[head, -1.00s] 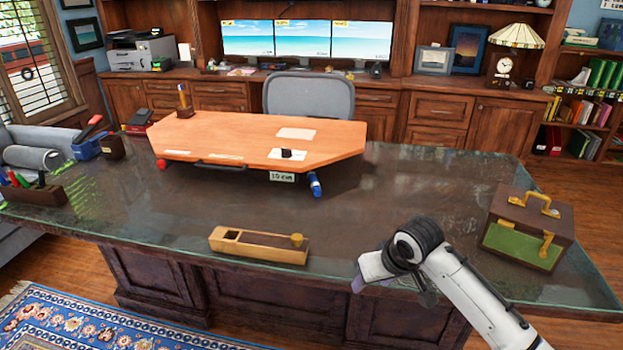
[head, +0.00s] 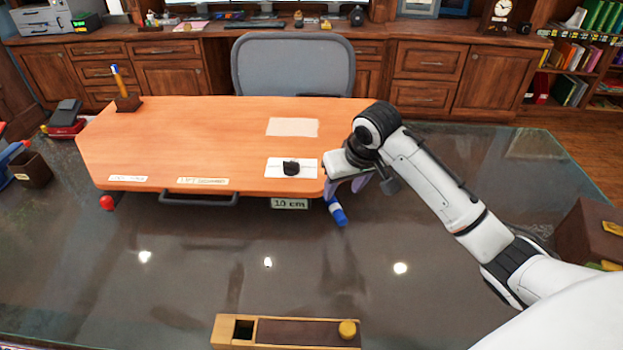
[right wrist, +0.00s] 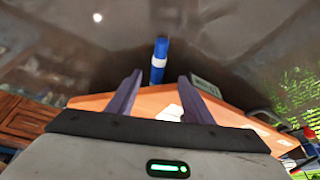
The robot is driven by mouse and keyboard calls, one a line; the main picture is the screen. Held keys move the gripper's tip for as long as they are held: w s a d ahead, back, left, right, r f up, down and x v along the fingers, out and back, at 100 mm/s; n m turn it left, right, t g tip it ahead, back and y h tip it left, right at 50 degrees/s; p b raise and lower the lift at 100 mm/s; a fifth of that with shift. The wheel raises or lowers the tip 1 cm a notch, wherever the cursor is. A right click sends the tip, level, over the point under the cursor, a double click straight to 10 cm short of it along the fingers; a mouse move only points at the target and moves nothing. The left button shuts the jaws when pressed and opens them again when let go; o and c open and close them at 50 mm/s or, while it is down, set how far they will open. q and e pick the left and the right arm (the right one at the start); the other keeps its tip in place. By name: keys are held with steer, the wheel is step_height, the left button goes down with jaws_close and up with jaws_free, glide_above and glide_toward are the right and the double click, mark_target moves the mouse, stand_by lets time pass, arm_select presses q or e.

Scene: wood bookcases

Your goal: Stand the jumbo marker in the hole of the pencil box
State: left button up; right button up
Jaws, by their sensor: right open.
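The jumbo marker (head: 337,212), blue with a white band, lies on the glass desk at the front right corner of the orange board. Its rear part is hidden by the board. The wooden pencil box (head: 305,331) is at the bottom of the head view, with a dark square hole (head: 243,328) at its left end and a brass knob on its right. My right gripper (head: 346,186) is open and empty above and behind the marker's visible end. In the right wrist view the marker (right wrist: 159,62) appears beyond and between the open fingertips. My left gripper is not in view.
The orange board (head: 200,140) stands raised above the desk, with a handle and a "10 cm" label (head: 289,203) at its front. A red-tipped thing (head: 107,202) shows under its left side. A brown case (head: 590,232) stands right. The glass desk between board and box is clear.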

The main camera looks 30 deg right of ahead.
mark_target(336, 206)
steer(key=x, duration=0.3)
steer(key=shift+s+f, duration=0.1)
steer(key=shift+f, duration=0.7)
steer(key=x, duration=0.4)
steer(key=shift+w+d+f, duration=0.15)
steer(key=shift+w+f, duration=0.05)
steer(key=shift+w, duration=0.05)
steer(key=shift+w+f, duration=0.15)
steer(key=shift+f, duration=0.25)
steer(key=c, duration=1.1)
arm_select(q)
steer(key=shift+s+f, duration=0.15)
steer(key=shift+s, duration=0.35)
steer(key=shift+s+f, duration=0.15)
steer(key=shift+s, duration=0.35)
arm_select(e)
jaws_close()
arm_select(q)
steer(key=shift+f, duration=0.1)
arm_select(e)
steer(key=shift+r, duration=0.15)
